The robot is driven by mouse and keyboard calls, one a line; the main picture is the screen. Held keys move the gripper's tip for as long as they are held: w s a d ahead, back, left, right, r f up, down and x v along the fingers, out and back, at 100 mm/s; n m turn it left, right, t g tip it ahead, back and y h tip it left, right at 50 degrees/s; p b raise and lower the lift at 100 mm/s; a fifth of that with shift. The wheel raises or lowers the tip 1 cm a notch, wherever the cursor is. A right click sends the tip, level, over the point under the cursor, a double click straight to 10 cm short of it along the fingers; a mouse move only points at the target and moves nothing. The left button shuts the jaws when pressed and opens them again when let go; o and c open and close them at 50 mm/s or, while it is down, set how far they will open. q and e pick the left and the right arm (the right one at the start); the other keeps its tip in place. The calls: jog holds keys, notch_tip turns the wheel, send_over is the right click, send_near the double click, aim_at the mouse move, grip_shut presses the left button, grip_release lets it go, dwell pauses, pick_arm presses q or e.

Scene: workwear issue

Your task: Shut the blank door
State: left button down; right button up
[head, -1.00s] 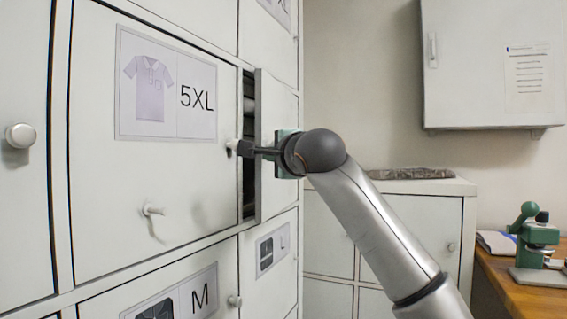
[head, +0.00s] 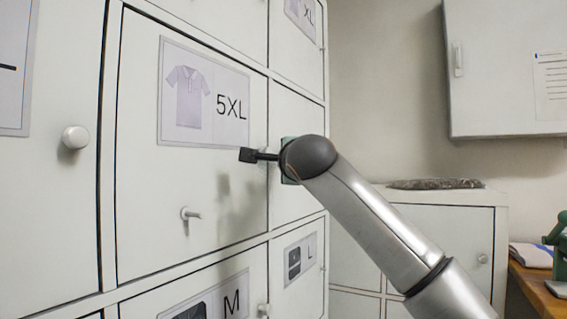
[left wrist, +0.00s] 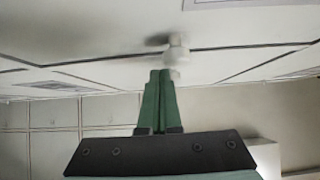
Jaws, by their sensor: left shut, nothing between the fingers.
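The blank door (head: 288,207) is the unlabelled white locker door right of the 5XL door (head: 185,200) in the head view. It looks flush with the locker front, with no dark gap at its left edge; my wrist hides its middle. My left gripper is shut and empty. In the head view only its green part (head: 287,177) shows behind my wrist, close to the blank door, and its fingertips are hidden. In the left wrist view its fingertips (left wrist: 162,76) are beside a white round knob (left wrist: 177,52); I cannot tell whether they touch. My right gripper is out of view.
The M door (head: 222,298) and L door (head: 300,255) are below, both flush. A low white cabinet (head: 440,225) stands behind my arm. A wall cabinet (head: 500,90) hangs at the upper right. A wooden bench (head: 530,285) is at the right edge.

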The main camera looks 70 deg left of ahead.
pick_arm(q)
jog(key=s+d, duration=0.2)
jog(key=d, duration=1)
jog(key=shift+d, duration=0.2)
jog(key=shift+s, duration=0.1)
